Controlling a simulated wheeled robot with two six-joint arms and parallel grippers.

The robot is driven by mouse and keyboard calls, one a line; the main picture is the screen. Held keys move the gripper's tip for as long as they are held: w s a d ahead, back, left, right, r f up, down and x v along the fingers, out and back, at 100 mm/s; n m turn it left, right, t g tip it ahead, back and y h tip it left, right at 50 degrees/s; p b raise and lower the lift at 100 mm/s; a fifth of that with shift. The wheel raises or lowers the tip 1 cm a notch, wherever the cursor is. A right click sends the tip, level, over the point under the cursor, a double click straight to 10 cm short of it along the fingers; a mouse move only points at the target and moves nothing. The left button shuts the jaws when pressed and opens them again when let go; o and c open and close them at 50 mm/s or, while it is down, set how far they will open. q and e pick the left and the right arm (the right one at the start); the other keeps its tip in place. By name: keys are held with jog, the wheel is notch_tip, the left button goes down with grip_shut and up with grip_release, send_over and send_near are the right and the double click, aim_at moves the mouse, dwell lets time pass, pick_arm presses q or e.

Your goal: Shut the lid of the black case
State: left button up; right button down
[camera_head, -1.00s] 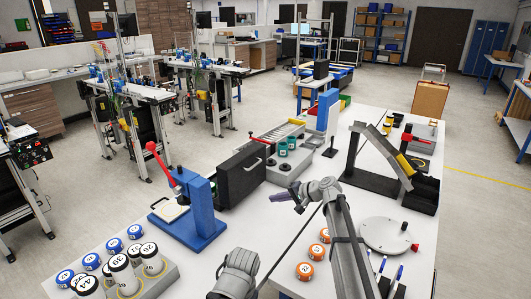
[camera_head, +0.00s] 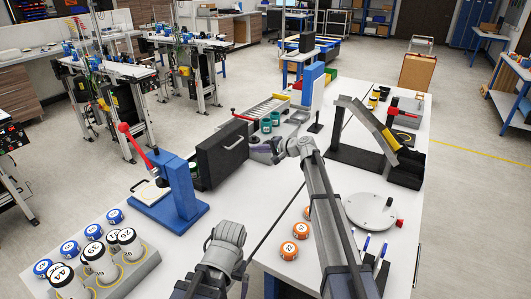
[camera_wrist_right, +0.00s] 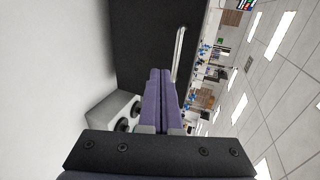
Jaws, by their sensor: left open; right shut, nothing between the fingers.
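The black case (camera_head: 207,165) stands on the white table with a dark upright panel (camera_head: 222,150) carrying a silver handle (camera_head: 235,142). The panel and handle also fill the upper middle of the right wrist view (camera_wrist_right: 140,40). The case's interior is mostly hidden behind the panel. My right gripper (camera_head: 262,147) is shut and empty, just right of the panel near the handle. In the right wrist view its purple fingers (camera_wrist_right: 160,95) are together; contact with the panel cannot be told. My left gripper (camera_head: 240,270) is low in the head view, well short of the case; its fingers hardly show.
A blue press (camera_head: 178,190) with a red lever stands left of the case. Teal cups (camera_head: 267,123) stand behind my right gripper. A grey block with numbered pegs (camera_head: 135,270) is front left. Orange pucks (camera_head: 289,250) lie between my arms.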

jog(key=w+a, duration=0.4)
jog(key=a, duration=0.1)
jog(key=shift+a+f, duration=0.1)
dwell(0.3)
